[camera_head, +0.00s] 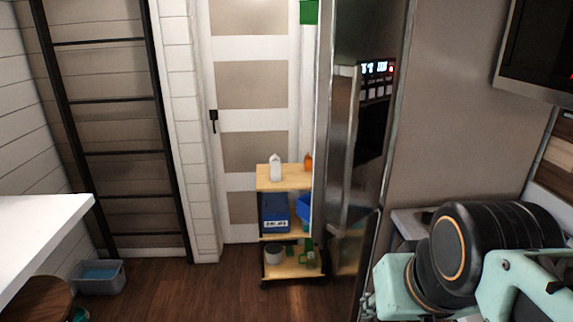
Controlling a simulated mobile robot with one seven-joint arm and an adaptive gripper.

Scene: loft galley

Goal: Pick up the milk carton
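A small white carton-like container (275,168) stands upright on the top shelf of a wooden cart (264,184) by the door. It is far from me, and I cannot read any label on it. My arm shows at the lower right in pale green and black, close to the camera. My gripper's fingers are not visible in this view, so nothing shows of what it holds.
A tall steel fridge (345,150) stands right of the cart and partly hides it. An orange item (308,161) and blue bins (274,212) are on the cart. A white counter (40,235), stool (38,299) and grey bin (100,278) are left. The middle floor is clear.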

